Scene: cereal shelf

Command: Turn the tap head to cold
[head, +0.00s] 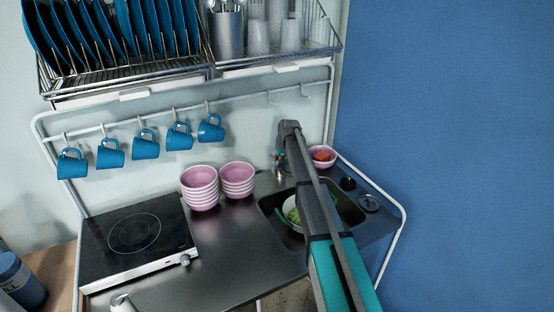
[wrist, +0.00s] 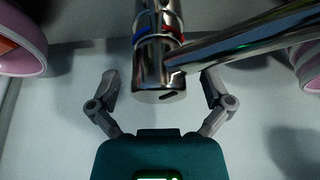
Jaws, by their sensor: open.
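The chrome tap shows large in the wrist view, with its rounded tap head (wrist: 155,78) at the lower end and a thick pipe (wrist: 250,35) running off to the upper right. A blue mark sits on the left of its collar and a red mark on the right. My gripper (wrist: 160,82) is open, with one grey finger on each side of the tap head. Gaps show beside the head; I cannot tell whether either finger touches it.
A sink (head: 346,207) holding a bowl of green food lies below the tap. A pink bowl with red food (head: 322,163) stands right of it, stacked pink bowls (head: 237,181) left. Blue mugs (head: 145,146) hang behind. A hob (head: 135,235) fills the counter's left end.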

